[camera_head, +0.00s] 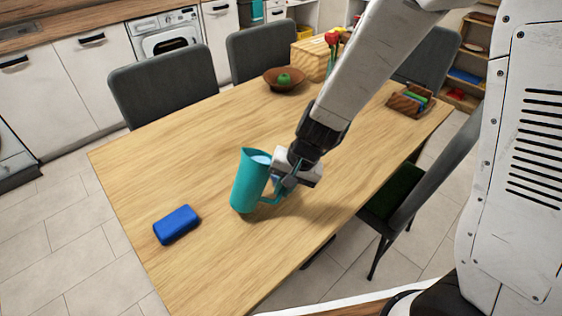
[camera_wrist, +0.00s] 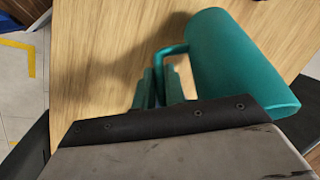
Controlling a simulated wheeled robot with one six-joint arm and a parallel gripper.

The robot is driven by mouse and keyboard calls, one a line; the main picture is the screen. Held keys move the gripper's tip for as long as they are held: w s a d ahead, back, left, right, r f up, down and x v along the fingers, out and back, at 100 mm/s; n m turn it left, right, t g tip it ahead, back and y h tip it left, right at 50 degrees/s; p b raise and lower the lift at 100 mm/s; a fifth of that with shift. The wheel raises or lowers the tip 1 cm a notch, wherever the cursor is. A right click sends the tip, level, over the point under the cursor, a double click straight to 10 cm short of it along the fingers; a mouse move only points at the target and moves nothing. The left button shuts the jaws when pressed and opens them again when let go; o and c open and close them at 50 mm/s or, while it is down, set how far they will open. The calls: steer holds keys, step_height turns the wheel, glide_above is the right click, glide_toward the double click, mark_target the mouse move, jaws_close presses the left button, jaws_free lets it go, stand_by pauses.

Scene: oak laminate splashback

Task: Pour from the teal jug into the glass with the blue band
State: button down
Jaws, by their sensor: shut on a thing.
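The teal jug (camera_head: 248,184) is over the near middle of the wooden table, slightly tilted, with something pale blue-white visible inside its mouth. My gripper (camera_head: 283,180) is shut on the jug's handle at its right side. In the wrist view the jug (camera_wrist: 235,62) fills the upper right, and my gripper's fingers (camera_wrist: 160,85) are at its handle. I cannot tell surely whether the jug's base touches the table. The glass with the blue band is not seen in either view; my arm covers part of the table.
A blue block (camera_head: 177,225) lies left of the jug on the table (camera_head: 170,150). A brown bowl (camera_head: 286,84) with a green item, a wooden box (camera_head: 312,58) and a small wooden holder (camera_head: 409,99) stand farther back. Grey chairs (camera_head: 165,85) surround the table. The table's left part is mostly clear.

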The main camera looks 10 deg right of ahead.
steer(key=shift+w+d+r+g+y, duration=0.25)
steer(key=shift+d+r+g+y, duration=0.1)
steer(key=shift+y, duration=0.25)
stand_by(1.0)
steer(key=shift+r+g+y, duration=0.3)
steer(key=shift+g+y, duration=0.15)
steer(key=shift+y, duration=0.35)
stand_by(1.0)
steer(key=shift+s+a+f+g+y+b, duration=0.15)
steer(key=shift+f+g+y+b, duration=0.2)
steer(key=shift+y+b, duration=0.4)
stand_by(1.6)
steer(key=shift+r+h, duration=0.5)
steer(key=shift+h, duration=0.25)
steer(key=shift+s+f+n+t+h, duration=0.15)
steer(key=shift+f+n+t+h, duration=0.2)
steer(key=shift+t+h, duration=0.3)
steer(key=shift+s+a+f+t+h, duration=0.3)
steer(key=shift+f+t+h, duration=0.2)
steer(key=shift+h, duration=0.35)
steer(key=shift+w+d, duration=0.1)
